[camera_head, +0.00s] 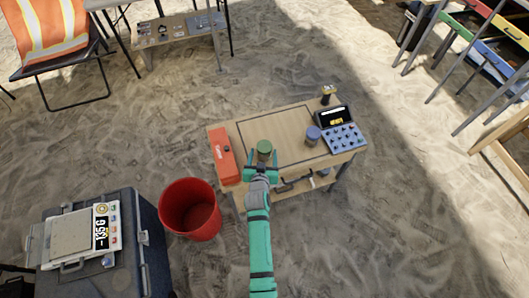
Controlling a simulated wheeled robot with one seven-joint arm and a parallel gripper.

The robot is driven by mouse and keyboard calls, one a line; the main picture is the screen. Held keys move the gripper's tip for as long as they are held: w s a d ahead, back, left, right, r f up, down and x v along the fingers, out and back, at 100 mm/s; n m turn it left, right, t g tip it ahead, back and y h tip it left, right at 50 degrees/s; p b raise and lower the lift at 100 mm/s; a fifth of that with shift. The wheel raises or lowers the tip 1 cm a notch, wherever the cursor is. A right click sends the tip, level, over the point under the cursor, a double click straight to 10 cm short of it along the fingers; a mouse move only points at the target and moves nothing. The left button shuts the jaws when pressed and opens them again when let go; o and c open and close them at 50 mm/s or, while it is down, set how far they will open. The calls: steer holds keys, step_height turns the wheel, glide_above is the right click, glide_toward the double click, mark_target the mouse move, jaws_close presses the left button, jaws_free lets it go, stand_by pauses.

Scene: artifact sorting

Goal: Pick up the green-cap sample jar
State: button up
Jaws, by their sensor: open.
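The green-cap sample jar (264,147) stands upright on the small wooden table (227,133), near its front middle. My gripper (263,157) is open at the near side of the jar, with its teal fingers to the left and right of the jar's lower part. I cannot tell whether the fingers touch the jar. My gripper and arm hide part of the jar's lower body and the table's front edge.
A blue-cap jar (313,135) stands right of the green one, beside a device with knobs (341,132). A dark upright object (326,95) stands behind. A red box (223,156) lies at the left edge. A red bucket (190,209) stands on the sand.

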steer(key=shift+x, duration=3.45)
steer(key=shift+d, duration=0.15)
steer(key=c, duration=1.2)
steer(key=shift+c, duration=0.3)
